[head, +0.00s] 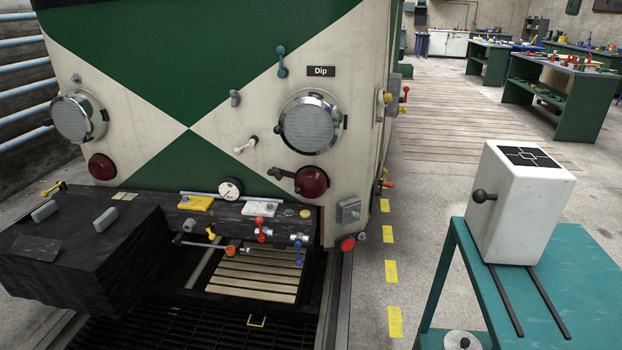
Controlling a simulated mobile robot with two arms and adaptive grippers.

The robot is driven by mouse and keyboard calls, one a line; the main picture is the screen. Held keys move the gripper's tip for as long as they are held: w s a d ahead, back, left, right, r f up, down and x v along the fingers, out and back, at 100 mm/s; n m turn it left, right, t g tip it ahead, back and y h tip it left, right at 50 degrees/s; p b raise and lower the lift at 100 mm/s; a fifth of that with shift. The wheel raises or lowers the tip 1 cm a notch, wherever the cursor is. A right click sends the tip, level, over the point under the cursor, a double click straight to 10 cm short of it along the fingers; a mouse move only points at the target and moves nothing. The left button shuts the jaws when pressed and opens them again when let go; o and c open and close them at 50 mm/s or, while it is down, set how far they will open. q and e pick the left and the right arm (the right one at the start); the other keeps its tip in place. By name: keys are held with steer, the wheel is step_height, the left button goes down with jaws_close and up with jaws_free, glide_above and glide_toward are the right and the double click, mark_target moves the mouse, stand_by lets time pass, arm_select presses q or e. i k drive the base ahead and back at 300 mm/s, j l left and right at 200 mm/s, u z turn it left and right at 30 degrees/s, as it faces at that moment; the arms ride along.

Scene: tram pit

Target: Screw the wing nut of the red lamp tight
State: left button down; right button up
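Two red lamps are on the white and green tram front in the head view. The right red lamp (311,181) sits below the right headlight, and the left red lamp (102,167) sits below the left headlight. A dark lever-like part (281,173) projects left from the right lamp's rim and may be its wing nut. How tight it is cannot be told. No such part is clear at the left lamp. Neither of my grippers is in view.
Round headlights (309,123) sit above the lamps. A white lever (246,145) is left of the right lamp. A dark beam (150,200) with a gauge (230,188) and coloured valves runs below. A teal table (585,262) bears a white box (520,205). Floor between is clear.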

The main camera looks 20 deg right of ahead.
mark_target(276, 172)
steer(key=i+j+z, duration=0.1)
steer(key=z, duration=0.35)
steer(key=i+j+z, duration=0.25)
steer(key=i+j, duration=0.65)
steer(key=j, duration=0.1)
